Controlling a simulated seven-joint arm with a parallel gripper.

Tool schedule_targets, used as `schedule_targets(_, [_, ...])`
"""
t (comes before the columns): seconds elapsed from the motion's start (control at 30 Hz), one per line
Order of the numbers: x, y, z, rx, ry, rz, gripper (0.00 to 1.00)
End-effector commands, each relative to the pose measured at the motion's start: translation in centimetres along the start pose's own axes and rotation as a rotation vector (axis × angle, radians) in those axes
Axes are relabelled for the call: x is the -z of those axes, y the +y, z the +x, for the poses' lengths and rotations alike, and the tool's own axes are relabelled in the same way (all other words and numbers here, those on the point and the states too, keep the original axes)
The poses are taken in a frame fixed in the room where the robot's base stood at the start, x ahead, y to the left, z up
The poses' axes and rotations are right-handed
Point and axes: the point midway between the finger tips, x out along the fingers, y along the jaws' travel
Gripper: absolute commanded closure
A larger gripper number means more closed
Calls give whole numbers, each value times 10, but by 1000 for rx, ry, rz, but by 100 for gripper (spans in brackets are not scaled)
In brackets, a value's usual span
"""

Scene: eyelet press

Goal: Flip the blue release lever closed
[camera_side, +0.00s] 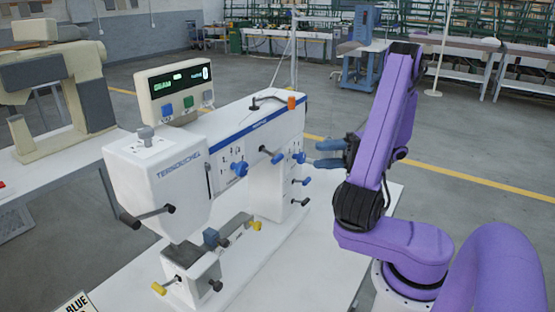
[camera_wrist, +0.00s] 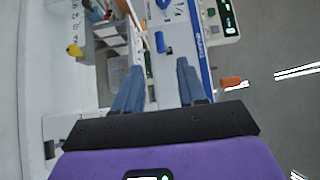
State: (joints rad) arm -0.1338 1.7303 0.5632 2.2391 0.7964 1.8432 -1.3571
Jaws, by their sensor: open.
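The white eyelet press (camera_side: 160,175) stands on a white table and carries several blue-tipped levers. One blue lever (camera_side: 277,157) is on the side of its upper arm, with more blue handles at the rear column. I cannot tell for certain which is the release lever. My gripper (camera_side: 316,154) is open and empty, its blue-grey fingers pointing left at the press's rear column. In the wrist view a blue handle (camera_wrist: 160,42) lies ahead of the open gripper (camera_wrist: 159,66), in line with the gap between the fingertips and apart from them.
An orange-tipped lever (camera_side: 291,102) is on top of the press, and a display box (camera_side: 177,90) stands behind its head. Yellow-tipped handles (camera_side: 256,226) are low near the work arm. A beige machine (camera_side: 60,85) stands on another table at left.

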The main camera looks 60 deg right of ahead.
Motion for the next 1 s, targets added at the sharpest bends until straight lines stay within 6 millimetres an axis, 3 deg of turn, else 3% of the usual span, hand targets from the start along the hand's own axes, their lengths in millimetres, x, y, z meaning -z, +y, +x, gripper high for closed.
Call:
schedule_targets(0.53, [-2, 0, 100, -1, -6, 0, 59])
schedule_targets(0.73, [-1, 0, 118, -2, -3, -1, 59])
schedule_targets(1.0, [0, 0, 122, -2, -1, -1, 59])
